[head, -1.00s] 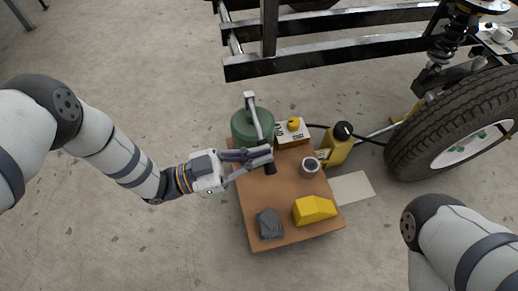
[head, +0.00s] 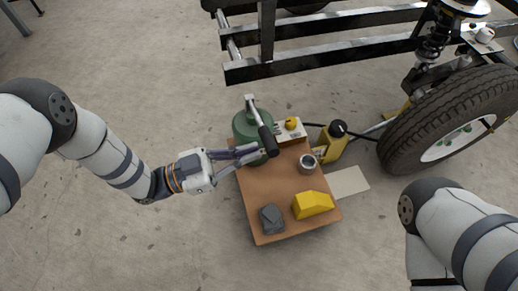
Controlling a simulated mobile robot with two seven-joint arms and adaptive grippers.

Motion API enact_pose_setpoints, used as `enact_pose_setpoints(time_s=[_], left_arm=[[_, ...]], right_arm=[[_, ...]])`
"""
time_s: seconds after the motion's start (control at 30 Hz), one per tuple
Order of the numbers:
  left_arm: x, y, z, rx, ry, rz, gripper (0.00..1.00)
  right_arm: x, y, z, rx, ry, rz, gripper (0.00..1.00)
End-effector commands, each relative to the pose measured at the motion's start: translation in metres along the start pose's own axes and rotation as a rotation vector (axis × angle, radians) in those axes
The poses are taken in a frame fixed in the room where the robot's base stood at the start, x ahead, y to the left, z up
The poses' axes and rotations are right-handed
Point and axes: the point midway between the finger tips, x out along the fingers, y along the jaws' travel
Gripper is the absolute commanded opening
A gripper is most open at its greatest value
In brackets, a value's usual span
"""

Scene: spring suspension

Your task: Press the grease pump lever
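The green grease pump (head: 244,126) stands at the back left corner of a brown board. Its metal lever (head: 254,113) slopes toward me and ends in a black grip (head: 267,141). My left gripper (head: 262,153) comes in from the left, with its fingertips right by the lower end of the black grip. I cannot tell whether they touch it. The finger ends are partly hidden at the grip, so whether they are open or shut is unclear. My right arm (head: 460,235) shows at the lower right, but its gripper is out of view.
On the brown board (head: 262,198) are a grey can (head: 307,164), a yellow block (head: 312,205), a dark grey lump (head: 271,218) and a box with a yellow button (head: 291,124). A yellow bottle jack (head: 333,141) and tyre (head: 405,145) are to the right.

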Motion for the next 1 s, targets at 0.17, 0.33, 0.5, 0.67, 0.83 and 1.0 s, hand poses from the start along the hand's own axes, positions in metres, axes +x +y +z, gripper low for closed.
enact_pose_setpoints(time_s=[0.17,0.33,0.5,0.67,0.83,1.0], left_arm=[[-0.038,-0.001,-0.001,0.002,0.003,-0.001,0.0],[-0.058,-0.002,-0.001,0.003,0.005,-0.001,0.0],[-0.062,-0.002,-0.001,0.003,0.006,0.0,0.0],[-0.062,-0.002,-0.001,0.003,0.006,0.0,0.0],[-0.062,-0.002,-0.001,0.003,0.007,0.0,0.0],[-0.061,-0.002,-0.001,0.003,0.007,0.0,0.0]], right_arm=[[-0.003,0.0,0.001,0.002,0.008,0.0,0.41],[-0.004,0.0,0.001,0.002,0.01,0.0,0.41],[-0.004,0.0,0.001,0.002,0.011,-0.001,0.41],[-0.004,0.0,0.001,0.002,0.011,-0.001,0.41],[-0.004,0.0,0.001,0.002,0.01,-0.001,0.41],[-0.004,0.0,0.001,0.002,0.01,-0.001,0.41]])
